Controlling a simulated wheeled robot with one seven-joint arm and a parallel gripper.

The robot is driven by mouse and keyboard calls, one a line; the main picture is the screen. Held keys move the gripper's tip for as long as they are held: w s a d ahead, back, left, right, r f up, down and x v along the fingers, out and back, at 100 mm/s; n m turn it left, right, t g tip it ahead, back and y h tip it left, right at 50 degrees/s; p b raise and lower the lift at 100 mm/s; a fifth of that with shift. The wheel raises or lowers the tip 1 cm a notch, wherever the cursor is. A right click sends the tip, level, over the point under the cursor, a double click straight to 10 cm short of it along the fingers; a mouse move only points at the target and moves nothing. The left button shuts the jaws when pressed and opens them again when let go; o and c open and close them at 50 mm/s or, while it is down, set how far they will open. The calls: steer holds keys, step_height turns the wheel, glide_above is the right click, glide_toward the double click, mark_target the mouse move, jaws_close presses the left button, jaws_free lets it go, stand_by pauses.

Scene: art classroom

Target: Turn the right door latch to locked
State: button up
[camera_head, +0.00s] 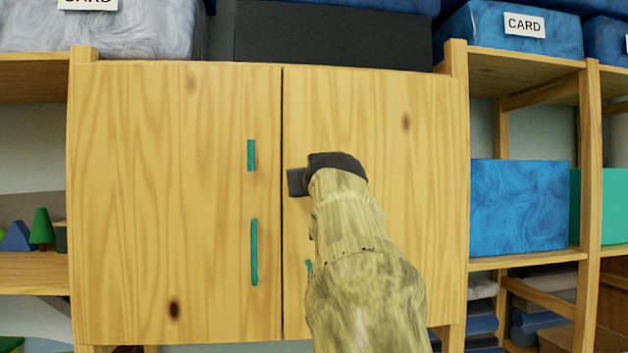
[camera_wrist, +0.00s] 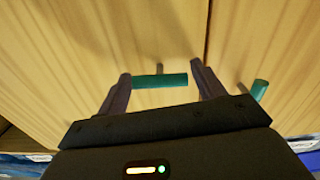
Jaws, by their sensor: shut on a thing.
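The wooden cabinet has a left door (camera_head: 180,200) and a right door (camera_head: 400,130) that meet at a narrow seam. In the wrist view, the right door latch (camera_wrist: 160,81), a short teal bar, lies crosswise to the seam, between the two dark fingers of my gripper (camera_wrist: 160,74). The fingers are shut on its ends. In the head view my gripper (camera_head: 298,181) covers this latch. The left door latch (camera_head: 251,155) is a short teal bar standing upright; a teal bar at the right of the wrist view (camera_wrist: 259,90) appears to be this latch.
A long teal handle (camera_head: 254,252) is on the left door. The right door handle (camera_head: 309,268) is mostly hidden behind my arm. Open shelves flank the cabinet, with a blue box (camera_head: 520,207) on the right and small coloured blocks (camera_head: 41,228) on the left.

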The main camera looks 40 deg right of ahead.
steer(key=m, duration=0.3)
steer(key=shift+w, duration=0.1)
steer(key=m+p, duration=0.1)
steer(key=m, duration=1.3)
steer(key=shift+m, duration=0.4)
steer(key=o, duration=1)
steer(key=shift+c, duration=0.2)
